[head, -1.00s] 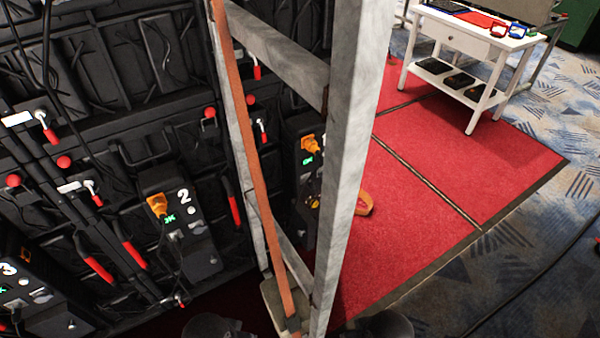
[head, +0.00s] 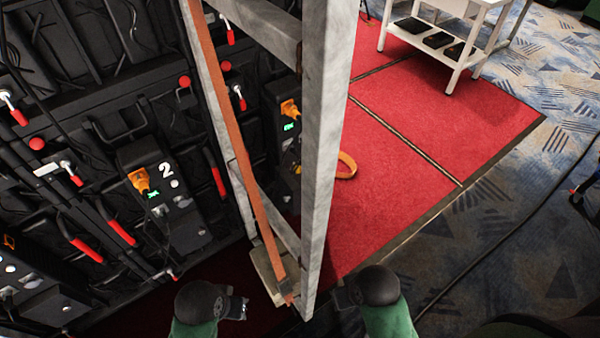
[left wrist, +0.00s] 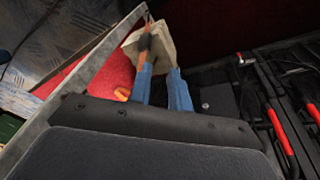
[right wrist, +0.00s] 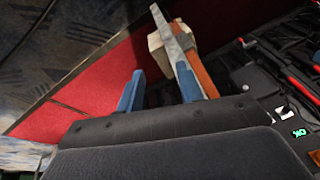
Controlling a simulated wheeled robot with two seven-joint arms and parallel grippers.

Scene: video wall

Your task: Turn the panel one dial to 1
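A black panel box (head: 288,120) with an orange plug and a green display stands behind the metal frame in the head view. The frame partly covers it, and I cannot read its number or make out its dial. Panel two (head: 165,190), marked 2, is on the wall left of the frame. My left gripper (head: 242,305) is low, left of the frame's foot; its blue fingers are apart and empty in the left wrist view (left wrist: 162,88). My right gripper (head: 338,298) is low, right of the frame post; its fingers are also apart in the right wrist view (right wrist: 158,92).
A grey metal frame (head: 322,150) with an orange strap (head: 228,130) stands close in front, its foot between my grippers. An orange strap loop (head: 346,166) lies on the red carpet (head: 400,190). A white table (head: 450,60) is at the back right. Open floor lies right.

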